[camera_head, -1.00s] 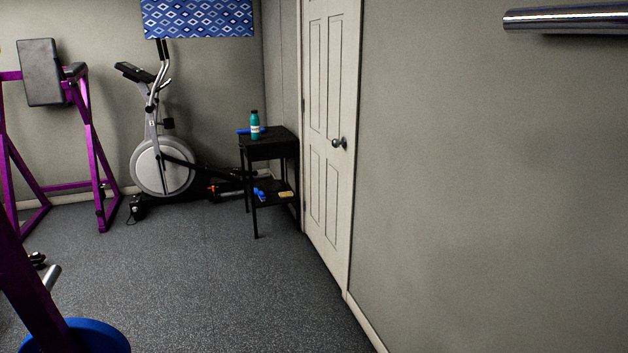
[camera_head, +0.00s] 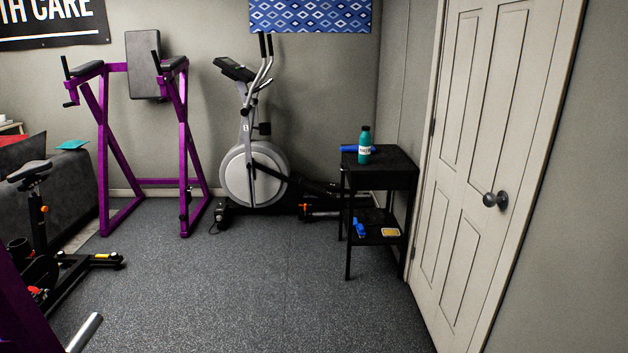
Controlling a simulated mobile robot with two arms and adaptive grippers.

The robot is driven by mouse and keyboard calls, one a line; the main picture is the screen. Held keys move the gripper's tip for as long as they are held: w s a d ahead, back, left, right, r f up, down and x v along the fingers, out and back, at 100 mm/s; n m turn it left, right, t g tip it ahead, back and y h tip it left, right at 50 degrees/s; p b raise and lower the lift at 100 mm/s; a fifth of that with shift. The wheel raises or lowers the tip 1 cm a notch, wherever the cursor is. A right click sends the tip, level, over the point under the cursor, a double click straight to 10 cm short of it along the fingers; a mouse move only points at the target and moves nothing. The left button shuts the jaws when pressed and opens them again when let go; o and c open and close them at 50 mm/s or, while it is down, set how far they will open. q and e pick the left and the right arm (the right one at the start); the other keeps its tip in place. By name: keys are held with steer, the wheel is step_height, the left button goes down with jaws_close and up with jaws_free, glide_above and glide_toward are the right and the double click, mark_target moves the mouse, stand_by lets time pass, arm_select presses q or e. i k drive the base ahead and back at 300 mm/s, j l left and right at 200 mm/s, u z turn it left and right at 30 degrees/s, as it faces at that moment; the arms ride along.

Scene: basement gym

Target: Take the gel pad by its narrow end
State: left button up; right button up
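I cannot tell for sure which thing is the gel pad. A small flat yellowish item (camera_head: 390,232) lies on the lower shelf of the black side table (camera_head: 392,179). A small blue object (camera_head: 359,230) lies to its left on that shelf. Neither of my grippers is in view.
A white door (camera_head: 490,150) is right of the table. An elliptical trainer (camera_head: 252,175) stands left of it, then a purple frame (camera_head: 183,150). An exercise bike (camera_head: 40,230) and a grey sofa (camera_head: 70,185) are at the left. The floor (camera_head: 270,290) before the table is clear.

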mark_target(355, 148)
steer(key=i, duration=2.2)
